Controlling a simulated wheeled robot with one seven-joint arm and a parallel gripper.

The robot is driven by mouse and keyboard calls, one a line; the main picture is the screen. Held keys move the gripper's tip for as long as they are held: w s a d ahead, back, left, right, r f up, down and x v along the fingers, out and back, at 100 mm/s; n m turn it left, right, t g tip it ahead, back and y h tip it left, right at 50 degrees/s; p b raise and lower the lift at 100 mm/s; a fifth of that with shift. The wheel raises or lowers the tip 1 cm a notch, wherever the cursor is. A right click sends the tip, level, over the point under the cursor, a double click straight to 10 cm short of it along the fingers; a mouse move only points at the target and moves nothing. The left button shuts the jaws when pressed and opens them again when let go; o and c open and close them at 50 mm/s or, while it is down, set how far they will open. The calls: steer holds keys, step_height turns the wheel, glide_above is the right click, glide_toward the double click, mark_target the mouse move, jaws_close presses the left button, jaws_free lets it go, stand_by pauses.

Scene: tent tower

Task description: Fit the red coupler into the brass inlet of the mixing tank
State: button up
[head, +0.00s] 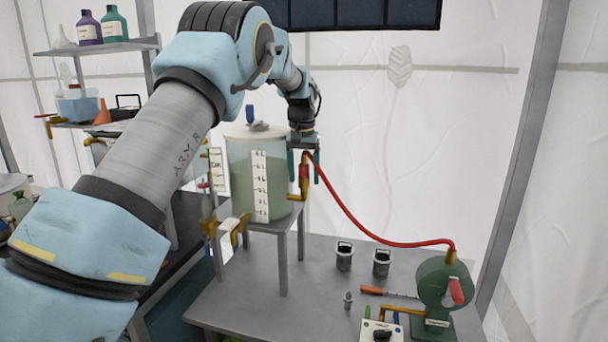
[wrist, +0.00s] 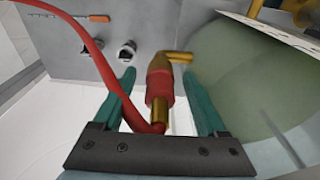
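The red coupler (wrist: 160,88) stands upright in line with the brass inlet (wrist: 180,57), an elbow that turns toward the mixing tank (head: 241,185). Its lower end meets the inlet with no visible gap; how deep it sits I cannot tell. The coupler also shows in the head view (head: 304,184). A red hose (head: 364,230) leaves its brass top. My gripper (wrist: 159,74) points down with its green fingers on both sides of the coupler. Gaps show between the fingers and the coupler, so it is open and holds nothing.
The hose runs to a green pump (head: 437,290) at the table's right. The tank stands on a raised stand (head: 282,250). The table's front left is clear.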

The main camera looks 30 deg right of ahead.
mark_target(303, 155)
steer(key=r+b, duration=0.1)
steer(key=r, duration=0.6)
steer(key=s+a+r+b, duration=0.1)
steer(key=r, duration=0.2)
steer(key=shift+r+b, duration=0.35)
steer(key=shift+r, duration=0.05)
steer(key=shift+s, duration=0.1)
